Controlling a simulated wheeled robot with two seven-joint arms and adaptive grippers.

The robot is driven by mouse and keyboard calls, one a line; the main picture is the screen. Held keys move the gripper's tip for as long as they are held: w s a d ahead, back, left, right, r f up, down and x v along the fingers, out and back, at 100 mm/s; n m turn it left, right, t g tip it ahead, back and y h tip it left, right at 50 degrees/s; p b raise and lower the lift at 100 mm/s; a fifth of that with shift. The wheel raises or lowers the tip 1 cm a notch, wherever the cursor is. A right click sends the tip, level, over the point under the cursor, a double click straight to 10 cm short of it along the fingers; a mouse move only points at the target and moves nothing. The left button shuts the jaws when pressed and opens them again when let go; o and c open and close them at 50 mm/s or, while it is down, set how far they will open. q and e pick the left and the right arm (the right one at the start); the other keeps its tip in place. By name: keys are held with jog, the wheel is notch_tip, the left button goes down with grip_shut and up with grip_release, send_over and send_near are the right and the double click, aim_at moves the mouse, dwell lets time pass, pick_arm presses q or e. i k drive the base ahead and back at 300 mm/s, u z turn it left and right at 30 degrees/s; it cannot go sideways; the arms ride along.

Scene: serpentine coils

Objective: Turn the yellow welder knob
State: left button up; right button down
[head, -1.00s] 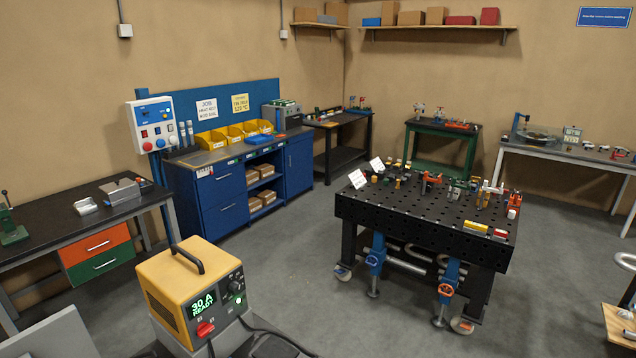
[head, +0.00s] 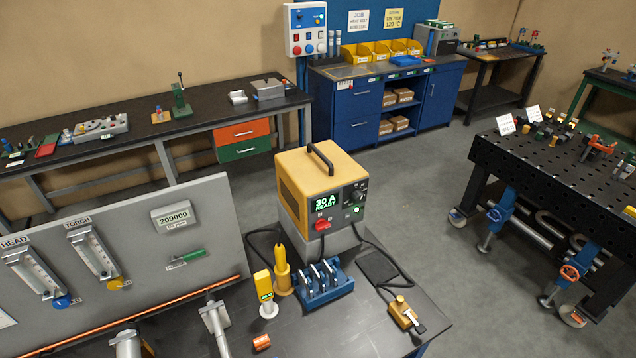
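The yellow welder (head: 300,190) stands upright on a grey block at the back of the near table. Its dark front panel faces right and toward me. A green display (head: 326,202) reads "30 A READY". A red knob (head: 322,225) sits below the display. A dark round knob (head: 359,196) is at the panel's right side, with a small green light below it. I cannot make out a pointer on the dark knob. Neither of my grippers is identifiable in the head view.
A grey panel (head: 165,245) with two flowmeters stands on the left. A perforated table (head: 535,180) stands right.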

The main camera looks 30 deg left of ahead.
aim_at(356, 196)
jog(key=u, duration=1.95)
jog(key=k, duration=1.15)
jog(key=z, duration=1.65)
jog(key=i, duration=0.5)
jog(key=z, duration=0.15)
